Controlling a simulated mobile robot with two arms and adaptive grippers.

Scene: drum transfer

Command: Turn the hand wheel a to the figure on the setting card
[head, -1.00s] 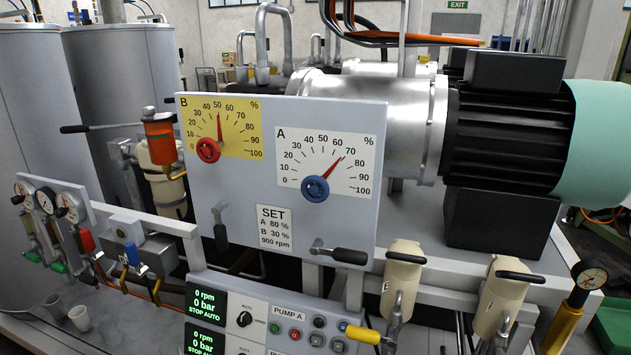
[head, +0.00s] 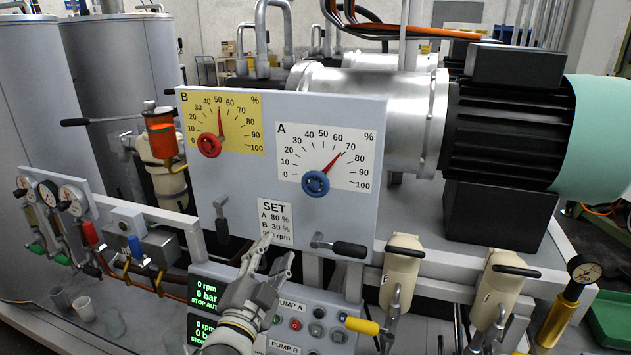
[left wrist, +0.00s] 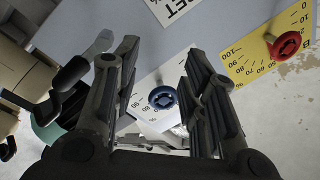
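Hand wheel A (head: 316,183) is a blue knob on the white A dial (head: 350,176); its red pointer stands between 60 and 70, closer to 70. The setting card (head: 274,209) reads A 80 %, B 30 %; its rpm line is partly covered by my left gripper (head: 279,248). That gripper is open and empty, below and left of the blue wheel, apart from it. In the left wrist view the blue wheel (left wrist: 162,97) shows between the spread fingers of the left gripper (left wrist: 161,60). My right gripper is not in view.
A red hand wheel (head: 208,145) sits on the yellow B dial, its pointer near 50. Black-handled levers (head: 340,247) (head: 221,222) stick out below the dials. The pump panel (head: 310,318) lies under my left arm. The panel face around the A dial is clear.

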